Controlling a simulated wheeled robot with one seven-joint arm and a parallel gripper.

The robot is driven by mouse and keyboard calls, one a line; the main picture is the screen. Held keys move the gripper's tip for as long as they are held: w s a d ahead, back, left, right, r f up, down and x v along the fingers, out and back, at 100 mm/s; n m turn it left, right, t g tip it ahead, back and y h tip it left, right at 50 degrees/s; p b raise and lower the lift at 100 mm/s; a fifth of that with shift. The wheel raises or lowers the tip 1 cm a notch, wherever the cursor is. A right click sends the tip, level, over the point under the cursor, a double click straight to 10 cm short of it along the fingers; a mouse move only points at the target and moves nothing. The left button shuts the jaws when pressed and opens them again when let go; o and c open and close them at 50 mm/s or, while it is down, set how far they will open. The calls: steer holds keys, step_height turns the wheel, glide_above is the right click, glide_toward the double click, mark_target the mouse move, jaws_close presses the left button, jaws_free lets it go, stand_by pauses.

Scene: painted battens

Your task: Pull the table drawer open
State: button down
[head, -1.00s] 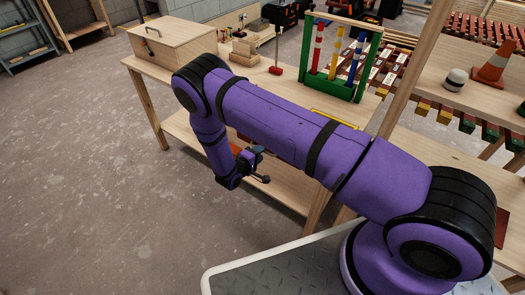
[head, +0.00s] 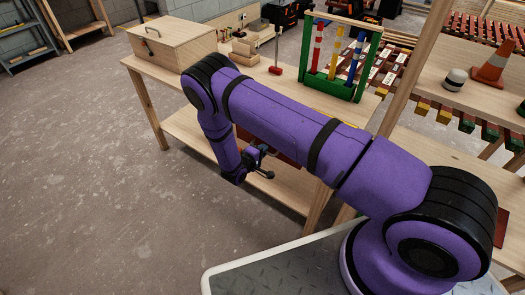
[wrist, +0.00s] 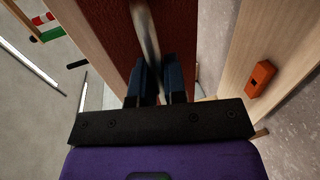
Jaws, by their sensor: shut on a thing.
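The drawer's dark red front (wrist: 108,38) fills the upper middle of the wrist view, between pale wood strips. A metal bar handle (wrist: 146,38) runs along it. My gripper (wrist: 161,78) is shut on the handle, with one dark blue finger on each side of the bar. In the head view my gripper (head: 260,162) is low at the table's front, below the top. A bit of the red drawer front (head: 284,151) shows there beneath my purple arm. My arm hides most of the drawer, and I cannot tell how far it stands out.
The wooden table (head: 165,77) carries a wooden box (head: 172,42), a red mallet (head: 275,70) and a green rack (head: 350,88) with coloured posts. A lower shelf (head: 190,130) runs beneath. Concrete floor (head: 85,170) is clear at left. An orange object (wrist: 261,78) is at right in the wrist view.

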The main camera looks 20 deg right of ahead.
steer(key=f+v, duration=0.2)
steer(key=v, duration=0.8)
steer(key=f+v, duration=0.2)
steer(key=v, duration=0.9)
steer(key=shift+s+a+f, duration=0.2)
steer(key=shift+s+a, duration=0.05)
steer(key=shift+a, duration=0.1)
steer(key=c, duration=1.2)
jaws_free()
steer(key=v, duration=1)
steer(key=shift+s+a+r, duration=0.1)
steer(key=shift+s+a, duration=0.1)
steer(key=shift+a, duration=0.1)
